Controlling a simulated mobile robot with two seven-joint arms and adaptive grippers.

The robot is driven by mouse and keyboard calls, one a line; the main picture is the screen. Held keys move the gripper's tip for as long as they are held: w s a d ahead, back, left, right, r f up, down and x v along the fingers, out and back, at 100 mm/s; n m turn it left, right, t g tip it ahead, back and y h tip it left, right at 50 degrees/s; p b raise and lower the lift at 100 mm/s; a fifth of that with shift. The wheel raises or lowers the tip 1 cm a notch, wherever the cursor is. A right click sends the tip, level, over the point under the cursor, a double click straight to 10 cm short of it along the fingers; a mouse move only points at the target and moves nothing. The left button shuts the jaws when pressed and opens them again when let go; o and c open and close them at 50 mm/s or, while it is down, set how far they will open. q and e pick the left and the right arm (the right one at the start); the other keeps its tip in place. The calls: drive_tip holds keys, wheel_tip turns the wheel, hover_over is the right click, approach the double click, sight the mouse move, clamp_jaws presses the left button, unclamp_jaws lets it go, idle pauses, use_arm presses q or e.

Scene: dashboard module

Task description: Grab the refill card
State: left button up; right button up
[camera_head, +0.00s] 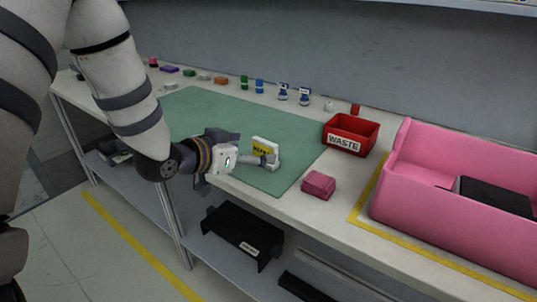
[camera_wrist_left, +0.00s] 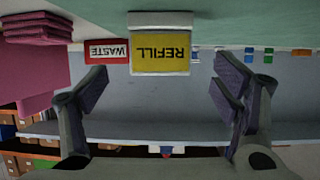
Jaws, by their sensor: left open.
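The refill card (camera_head: 265,152) is a small yellow and white card standing in a white holder on the green mat (camera_head: 196,115), near the mat's front edge. In the left wrist view the refill card (camera_wrist_left: 160,50) appears upside down with the word REFILL on its yellow face. My left gripper (camera_head: 263,161) is at the card in the head view and partly covers its lower part. In the wrist view the left gripper (camera_wrist_left: 158,92) has its fingers wide apart, with the card beyond and between them. No contact shows. My right gripper is not in view.
A red WASTE bin (camera_head: 350,135) stands right of the mat. A folded pink cloth (camera_head: 318,185) lies near the table's front edge. A large pink bin (camera_head: 455,200) with a black item fills the right. Several small bottles (camera_head: 283,92) and coloured items line the back.

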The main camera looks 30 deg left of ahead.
sight(262, 147)
use_arm(q)
drive_tip(key=b+x, duration=0.1)
drive_tip(key=x, duration=0.4)
drive_tip(key=shift+w+f, duration=0.15)
drive_tip(key=shift+w, duration=0.25)
drive_tip(key=shift+c, duration=0.6)
drive_tip(key=c, duration=1)
drive_tip(key=shift+r, duration=0.25)
drive_tip(key=shift+c, duration=0.2)
